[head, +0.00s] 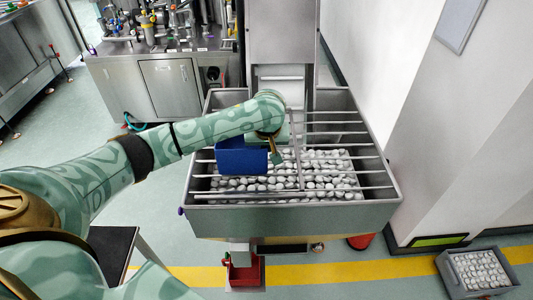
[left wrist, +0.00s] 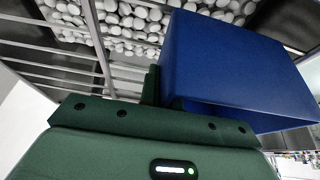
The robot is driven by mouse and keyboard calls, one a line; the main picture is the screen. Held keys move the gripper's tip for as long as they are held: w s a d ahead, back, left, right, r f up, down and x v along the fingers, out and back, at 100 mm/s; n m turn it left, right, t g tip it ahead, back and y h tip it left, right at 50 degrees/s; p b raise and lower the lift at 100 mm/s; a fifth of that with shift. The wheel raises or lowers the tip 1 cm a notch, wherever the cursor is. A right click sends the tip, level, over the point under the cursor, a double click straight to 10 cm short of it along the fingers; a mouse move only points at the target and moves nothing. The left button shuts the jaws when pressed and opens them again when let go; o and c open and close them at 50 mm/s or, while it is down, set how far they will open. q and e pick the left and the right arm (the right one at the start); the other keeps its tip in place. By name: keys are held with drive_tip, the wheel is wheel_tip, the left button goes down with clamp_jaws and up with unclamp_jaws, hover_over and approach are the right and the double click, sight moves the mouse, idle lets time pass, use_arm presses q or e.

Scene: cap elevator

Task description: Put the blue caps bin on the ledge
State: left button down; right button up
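The blue caps bin (head: 241,158) is over the left part of the barred metal hopper in the head view, and it fills the upper right of the left wrist view (left wrist: 235,70). My left gripper (head: 274,150) is at the bin's right side in the head view. In the left wrist view a green finger (left wrist: 150,86) lies against the bin's edge; the other finger is hidden by the bin, and the gripper appears shut on its wall. The bin's contents are hidden. I cannot tell whether the bin touches the bars. My right gripper is not in view.
The hopper (head: 300,218) holds many white caps (head: 325,172) under metal bars. A grey crate of caps (head: 476,272) stands on the floor at lower right. A wall pillar is right of the hopper. A steel cabinet (head: 170,85) with equipment stands behind at left.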

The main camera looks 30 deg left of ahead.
use_arm(q)
drive_tip(key=shift+a+f, duration=0.1)
drive_tip(key=shift+f, duration=0.8)
drive_tip(key=shift+r, duration=0.1)
drive_tip(key=c, duration=1.6)
unclamp_jaws()
